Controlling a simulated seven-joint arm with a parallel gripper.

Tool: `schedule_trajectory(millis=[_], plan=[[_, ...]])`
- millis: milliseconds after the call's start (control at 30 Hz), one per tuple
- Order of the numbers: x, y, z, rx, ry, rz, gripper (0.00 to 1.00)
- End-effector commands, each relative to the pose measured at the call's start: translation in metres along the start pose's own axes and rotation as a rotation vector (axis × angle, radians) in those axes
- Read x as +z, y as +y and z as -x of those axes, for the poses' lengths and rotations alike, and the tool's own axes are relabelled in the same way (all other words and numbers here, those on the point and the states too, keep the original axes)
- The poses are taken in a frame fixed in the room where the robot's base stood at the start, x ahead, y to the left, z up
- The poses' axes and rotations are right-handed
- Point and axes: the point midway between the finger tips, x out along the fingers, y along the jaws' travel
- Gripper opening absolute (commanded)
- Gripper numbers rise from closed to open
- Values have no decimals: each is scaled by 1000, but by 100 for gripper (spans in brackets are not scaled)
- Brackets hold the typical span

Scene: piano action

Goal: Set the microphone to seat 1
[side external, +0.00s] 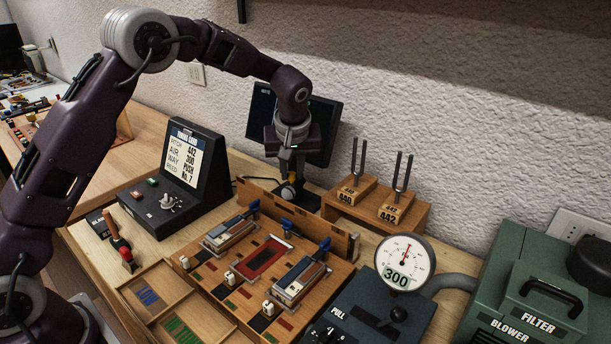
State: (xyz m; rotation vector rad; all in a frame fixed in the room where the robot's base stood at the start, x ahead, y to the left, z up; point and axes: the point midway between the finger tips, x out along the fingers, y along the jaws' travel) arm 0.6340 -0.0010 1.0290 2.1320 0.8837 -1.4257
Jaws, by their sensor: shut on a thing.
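My gripper (291,170) points down behind the wooden board (345,275), in front of the dark monitor. It is shut on a small dark and pale thing with a yellowish part (288,191), which appears to be the microphone. The thing is small in this view, and its lower end is close to the board's back edge. I cannot tell whether it touches anything below. The board carries reed-like blocks, one at the left (229,234) and one at the right (301,280), with a red-framed slot (264,257) between them. No seat number is legible.
Two tuning forks on blocks (372,195) stand right of the gripper. A round gauge (405,263) and green blower box (530,290) are at right.

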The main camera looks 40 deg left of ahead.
Motion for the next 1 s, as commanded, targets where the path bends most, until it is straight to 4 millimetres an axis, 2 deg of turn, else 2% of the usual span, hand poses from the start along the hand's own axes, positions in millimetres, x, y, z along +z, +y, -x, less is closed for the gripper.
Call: schedule_trajectory(millis=[100,267,633,667,767,1000], plan=[[-21,-22,-8,-1,3,5,0],[-37,-40,-14,1,3,2,0],[-41,-43,-16,2,3,-1,0],[-41,-43,-16,2,3,-1,25],[-40,-43,-16,1,3,0,43],[-40,-43,-16,1,1,-1,43]])
